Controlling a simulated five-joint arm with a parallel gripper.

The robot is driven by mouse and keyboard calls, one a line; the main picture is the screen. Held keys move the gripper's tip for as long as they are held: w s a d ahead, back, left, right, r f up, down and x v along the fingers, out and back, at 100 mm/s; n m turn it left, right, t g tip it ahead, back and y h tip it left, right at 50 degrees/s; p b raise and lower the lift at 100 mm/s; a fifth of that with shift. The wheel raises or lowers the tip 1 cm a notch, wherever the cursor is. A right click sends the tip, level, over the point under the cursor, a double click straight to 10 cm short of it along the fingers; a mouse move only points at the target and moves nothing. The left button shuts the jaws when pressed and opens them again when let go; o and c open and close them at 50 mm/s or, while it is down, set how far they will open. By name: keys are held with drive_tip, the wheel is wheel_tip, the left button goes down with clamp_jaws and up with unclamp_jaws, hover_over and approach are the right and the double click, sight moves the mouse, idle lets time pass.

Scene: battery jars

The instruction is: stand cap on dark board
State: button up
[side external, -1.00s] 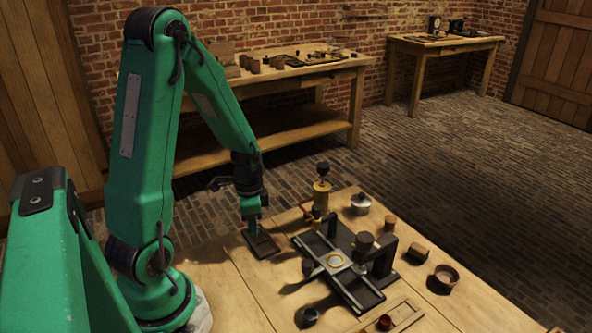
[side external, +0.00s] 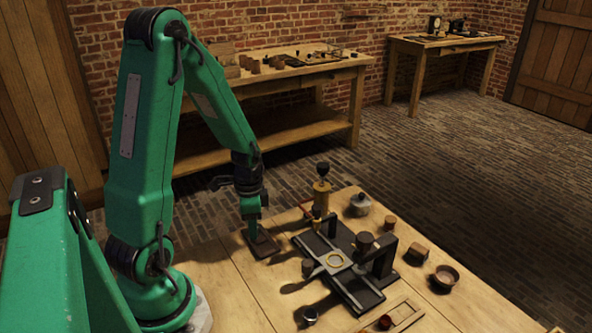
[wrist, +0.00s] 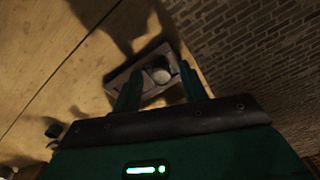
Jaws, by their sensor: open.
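The dark board (side external: 266,248) lies flat on the wooden table, left of the black frame in the side view. It also shows as a rectangular tray-like plate in the wrist view (wrist: 120,83). A round greyish cap (wrist: 159,73) sits on the board in the wrist view; I cannot tell its exact pose. My gripper (side external: 254,226) points down just above the board in the side view and hides the cap there. In the wrist view my gripper (wrist: 160,85) is open, with one finger on either side of the cap and a gap between.
The table's left front is clear.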

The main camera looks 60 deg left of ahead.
wheel_tip(320, 180, up, 12)
idle(0.8)
drive_tip(key=shift+d, duration=0.1)
idle(0.4)
drive_tip(key=s+d+r+n+t, duration=0.2)
drive_tip(key=d+r, duration=0.3)
drive_tip(key=d, duration=0.2)
drive_tip(key=s+d+r+n+t, duration=0.2)
drive_tip(key=d+r+t, duration=0.1)
drive_tip(key=d+r, duration=0.3)
drive_tip(key=shift+d+t, duration=0.3)
drive_tip(key=shift+d, duration=0.95)
drive_tip(key=shift+s+r, duration=0.1)
